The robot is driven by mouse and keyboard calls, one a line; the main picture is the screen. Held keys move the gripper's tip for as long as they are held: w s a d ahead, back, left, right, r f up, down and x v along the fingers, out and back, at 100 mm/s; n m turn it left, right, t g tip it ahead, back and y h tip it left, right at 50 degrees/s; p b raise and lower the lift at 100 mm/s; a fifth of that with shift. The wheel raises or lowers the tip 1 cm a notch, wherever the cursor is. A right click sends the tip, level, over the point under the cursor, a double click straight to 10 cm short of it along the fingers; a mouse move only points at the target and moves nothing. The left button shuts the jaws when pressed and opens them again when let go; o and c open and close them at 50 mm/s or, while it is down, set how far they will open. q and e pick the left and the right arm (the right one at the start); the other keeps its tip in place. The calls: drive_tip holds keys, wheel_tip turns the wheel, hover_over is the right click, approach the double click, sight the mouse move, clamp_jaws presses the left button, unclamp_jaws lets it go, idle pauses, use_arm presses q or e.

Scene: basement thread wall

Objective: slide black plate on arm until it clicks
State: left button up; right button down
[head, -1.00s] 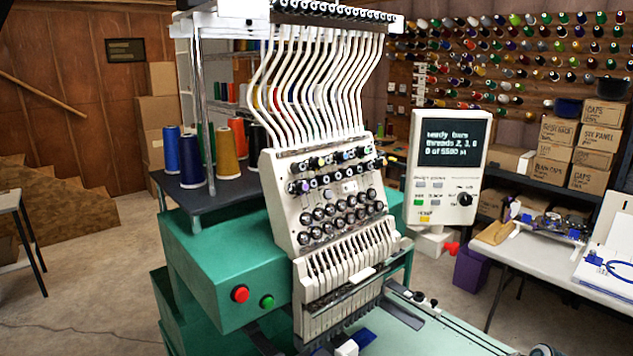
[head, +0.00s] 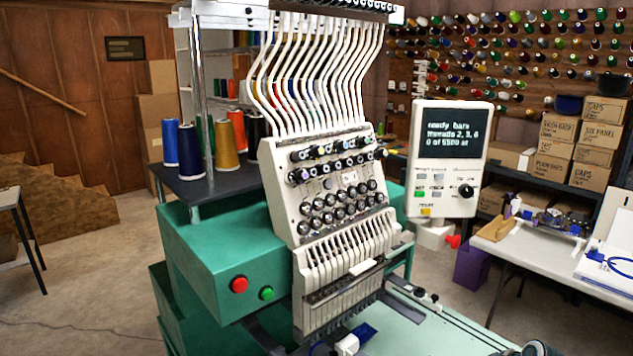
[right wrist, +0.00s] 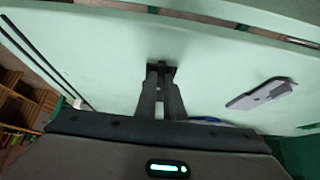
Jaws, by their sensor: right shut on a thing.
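In the right wrist view my right gripper (right wrist: 161,72) has its fingers close together, shut on a small dark piece (right wrist: 163,67) at the tips. It seems to be the black plate, but most of it is hidden or too small to tell. Pale green table surface (right wrist: 100,50) lies behind it. In the head view the embroidery machine (head: 325,190) stands in the middle. Dark bars (head: 408,312) come out low beside its needle heads; I cannot tell which is the arm. Neither of my grippers shows clearly in the head view.
A grey bracket-like part (right wrist: 262,94) lies on the green surface, right of the fingers. A blue and white piece (head: 348,344) is under the needle heads. A control panel (head: 450,158) stands to the right. A white table (head: 530,250) with tools is farther right.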

drive_tip(key=shift+r, duration=0.15)
drive_tip(key=shift+r+p, duration=2)
drive_tip(key=shift+r, duration=0.4)
